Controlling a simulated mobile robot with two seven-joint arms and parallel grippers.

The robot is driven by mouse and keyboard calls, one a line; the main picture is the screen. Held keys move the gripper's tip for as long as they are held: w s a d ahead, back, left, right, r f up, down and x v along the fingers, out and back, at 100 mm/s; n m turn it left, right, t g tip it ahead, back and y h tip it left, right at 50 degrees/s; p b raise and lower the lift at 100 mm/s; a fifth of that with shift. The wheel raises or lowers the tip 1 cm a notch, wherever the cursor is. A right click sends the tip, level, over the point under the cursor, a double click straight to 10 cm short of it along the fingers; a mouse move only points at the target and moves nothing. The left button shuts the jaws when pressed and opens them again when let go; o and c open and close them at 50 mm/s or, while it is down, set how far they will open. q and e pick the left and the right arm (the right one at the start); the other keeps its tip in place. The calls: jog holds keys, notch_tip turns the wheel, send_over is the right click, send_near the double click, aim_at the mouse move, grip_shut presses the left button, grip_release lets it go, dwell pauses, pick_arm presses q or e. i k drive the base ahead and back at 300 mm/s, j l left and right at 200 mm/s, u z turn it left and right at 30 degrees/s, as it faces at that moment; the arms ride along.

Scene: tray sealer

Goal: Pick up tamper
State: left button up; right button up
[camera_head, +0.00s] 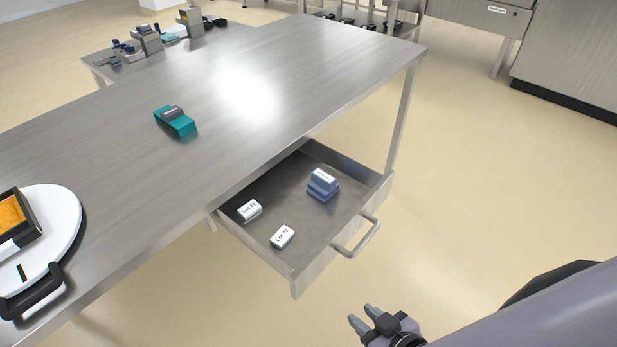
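No label marks any object as the tamper. A blue stepped block (322,191) with a paler, white-labelled upper part lies in the open drawer (275,247), toward its right side; it may be the tamper. A teal piece with a grey top (175,121) lies on the steel table (215,135) and is another possible match. My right gripper (362,316) is low at the bottom of the view, in front of the drawer and apart from it. Its two fingers stand apart with nothing visible between them. My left gripper is not in view.
Two white labelled blocks (249,211) (282,237) lie in the drawer, which has a bar handle (356,238). A white round plate (63,222) with a black handle and an orange-topped tray is at the left. Small devices (147,39) stand at the back. The table's middle is mostly clear.

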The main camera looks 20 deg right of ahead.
aim_at(323, 186)
jog(key=z, duration=0.7)
jog(key=u, duration=1.95)
jog(key=z, duration=1.85)
jog(key=i+l+u, duration=0.15)
jog(key=l, duration=0.15)
jog(key=l+u, duration=0.15)
jog(key=l, duration=0.15)
jog(key=i+l+u, duration=0.2)
jog(key=k+l, duration=0.05)
jog(key=l, duration=0.05)
